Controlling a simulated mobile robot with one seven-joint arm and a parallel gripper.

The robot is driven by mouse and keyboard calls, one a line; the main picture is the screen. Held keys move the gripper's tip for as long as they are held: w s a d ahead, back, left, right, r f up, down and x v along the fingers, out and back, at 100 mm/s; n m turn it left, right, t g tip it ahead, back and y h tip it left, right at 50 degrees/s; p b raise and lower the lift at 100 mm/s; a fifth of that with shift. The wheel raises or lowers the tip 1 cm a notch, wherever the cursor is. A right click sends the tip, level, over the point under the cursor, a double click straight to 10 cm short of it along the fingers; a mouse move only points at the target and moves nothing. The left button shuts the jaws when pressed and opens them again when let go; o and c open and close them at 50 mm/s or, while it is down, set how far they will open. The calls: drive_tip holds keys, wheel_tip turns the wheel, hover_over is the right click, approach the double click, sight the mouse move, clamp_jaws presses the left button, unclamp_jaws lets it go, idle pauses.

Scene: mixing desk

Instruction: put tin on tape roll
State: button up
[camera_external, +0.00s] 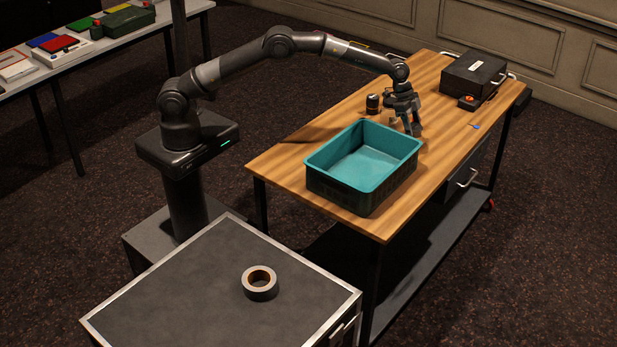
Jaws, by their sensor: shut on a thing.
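The tape roll (260,283) is grey with a brown core and lies flat on the dark top of the cabinet in the foreground. My gripper (412,128) points down over the wooden table, just behind the right end of the teal crate. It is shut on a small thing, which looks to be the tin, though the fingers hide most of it. I cannot tell if that thing touches the table. The tape roll is far from my gripper, to the lower left, and nothing lies on it.
The open teal crate (337,179) stands empty on the wooden table (290,159). A small dark cylinder (373,104) stands left of my gripper. A black case (473,76) is at the back right. The cabinet top (190,290) is clear around the tape roll.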

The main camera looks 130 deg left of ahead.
drive_tip(key=shift+r, duration=1.6)
wheel_tip(320, 180, up, 4)
drive_tip(key=shift+r, duration=0.15)
drive_tip(key=w+d+m+h, duration=0.1)
drive_tip(key=w+d+m, duration=0.15)
drive_tip(key=d, duration=2.15)
drive_tip(key=w+d+m+h, duration=0.1)
drive_tip(key=w+d+m, duration=0.15)
drive_tip(key=d, duration=2.25)
drive_tip(key=s+d+m+g, duration=0.1)
drive_tip(key=s+d, duration=1)
drive_tip(key=d, duration=0.4)
drive_tip(key=s+d+m, duration=0.2)
drive_tip(key=s+d, duration=0.8)
drive_tip(key=d, duration=0.5)
hover_over(260, 282)
drive_tip(key=s, duration=0.2)
drive_tip(key=shift+h, duration=0.4)
drive_tip(key=f, duration=1.3)
drive_tip(key=a+f, duration=0.1)
drive_tip(key=f, duration=0.6)
drive_tip(key=shift+w+f, duration=0.25)
drive_tip(key=shift+f, duration=1.95)
